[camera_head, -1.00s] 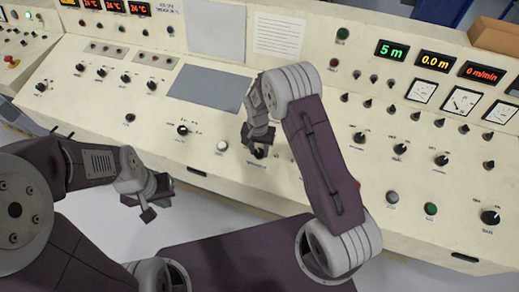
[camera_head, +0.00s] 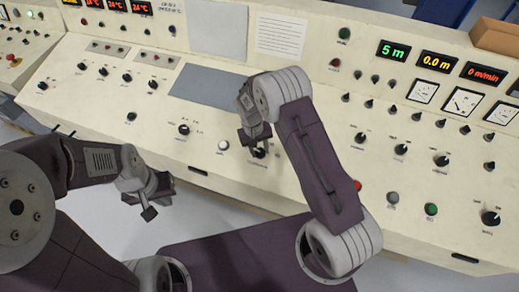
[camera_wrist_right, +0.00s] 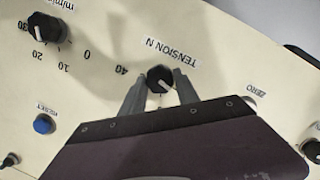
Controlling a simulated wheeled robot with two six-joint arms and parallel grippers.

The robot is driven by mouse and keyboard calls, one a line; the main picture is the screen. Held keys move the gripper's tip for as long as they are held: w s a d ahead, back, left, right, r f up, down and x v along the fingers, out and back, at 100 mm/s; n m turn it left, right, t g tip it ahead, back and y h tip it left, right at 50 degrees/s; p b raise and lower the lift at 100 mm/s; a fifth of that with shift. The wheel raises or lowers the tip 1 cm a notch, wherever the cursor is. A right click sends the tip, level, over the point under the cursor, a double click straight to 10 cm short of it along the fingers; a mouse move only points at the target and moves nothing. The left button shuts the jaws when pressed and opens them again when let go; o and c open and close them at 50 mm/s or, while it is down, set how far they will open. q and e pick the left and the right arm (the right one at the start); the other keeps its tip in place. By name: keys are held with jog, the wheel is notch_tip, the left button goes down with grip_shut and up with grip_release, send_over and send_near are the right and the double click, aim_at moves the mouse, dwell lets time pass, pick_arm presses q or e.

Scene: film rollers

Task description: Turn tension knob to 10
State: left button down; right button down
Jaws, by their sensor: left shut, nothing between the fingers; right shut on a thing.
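The tension knob (camera_wrist_right: 160,78) is black and round, with a pale pointer line, beside a "TENSION N" label (camera_wrist_right: 171,52) that reads upside down in the right wrist view. A "40" mark is printed near it; the other numbers of its dial are hidden or unclear. My right gripper (camera_wrist_right: 161,92) is shut on the knob, one finger on each side. In the head view the knob (camera_head: 259,153) shows just under the right gripper (camera_head: 255,140). My left gripper (camera_head: 149,207) is shut and empty, in front of the console's front edge.
A white button (camera_head: 223,146) and another black knob (camera_head: 184,129) are left of the tension knob. A dial knob (camera_wrist_right: 43,28) and a blue button (camera_wrist_right: 44,124) are nearby in the wrist view. The sloped console carries many knobs and displays reading 5 m, 0.0 m and 0 m/min.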

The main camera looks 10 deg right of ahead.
aim_at(256, 151)
jog(key=shift+w+r, duration=0.1)
jog(key=shift+w, duration=0.05)
jog(key=c, duration=0.9)
grip_release()
jog(key=r, duration=0.3)
jog(key=a+r+b, duration=0.1)
jog(key=r, duration=0.5)
jog(key=shift+a, duration=0.15)
